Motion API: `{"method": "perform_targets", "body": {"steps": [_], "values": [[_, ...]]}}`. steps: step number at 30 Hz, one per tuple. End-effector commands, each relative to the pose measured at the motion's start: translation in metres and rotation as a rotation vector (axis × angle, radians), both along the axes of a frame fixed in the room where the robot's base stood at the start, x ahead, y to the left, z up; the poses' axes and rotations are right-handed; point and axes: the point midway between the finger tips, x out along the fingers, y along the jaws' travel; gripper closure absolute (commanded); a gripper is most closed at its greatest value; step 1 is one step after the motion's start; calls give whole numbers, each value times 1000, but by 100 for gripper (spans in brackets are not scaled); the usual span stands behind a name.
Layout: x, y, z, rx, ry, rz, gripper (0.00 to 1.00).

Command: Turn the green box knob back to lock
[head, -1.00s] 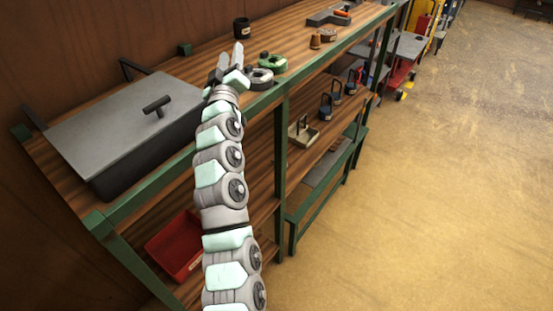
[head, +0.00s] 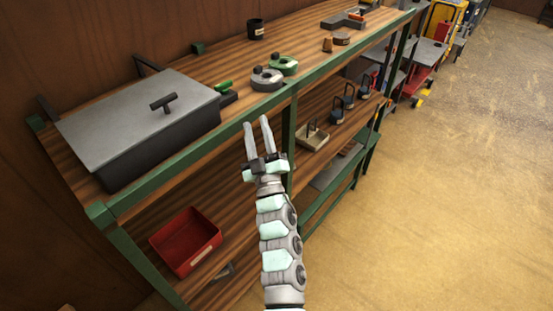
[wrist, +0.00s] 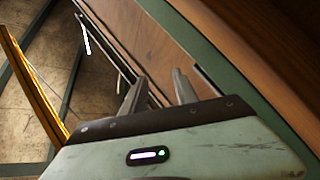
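A green knob (head: 223,86) shows on a small dark box (head: 229,97) on the top shelf, just right of the large grey lidded box. The large box partly hides the small one, and the knob's lock marking is too small to read. My gripper (head: 256,121) is in front of the shelf's green front rail, below and right of the knob and apart from it. Its two fingers are spread with nothing between them. In the wrist view the gripper (wrist: 158,76) also shows empty, and the knob is not in that view.
The large grey box (head: 140,112) fills the left of the top shelf (head: 205,160). Round grey (head: 267,79) and green (head: 283,64) pieces stand right of the knob. A red bin (head: 186,241) and several padlock-like items sit below. Open floor (head: 450,200) lies right.

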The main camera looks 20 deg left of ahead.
Motion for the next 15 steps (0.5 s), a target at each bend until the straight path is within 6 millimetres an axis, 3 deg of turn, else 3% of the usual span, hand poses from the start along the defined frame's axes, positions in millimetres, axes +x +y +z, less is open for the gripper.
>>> {"method": "perform_targets", "body": {"steps": [3,15], "values": [[-17,-13,-13,30,-17,22,65],[-61,-40,-29,113,-76,71,65]]}}
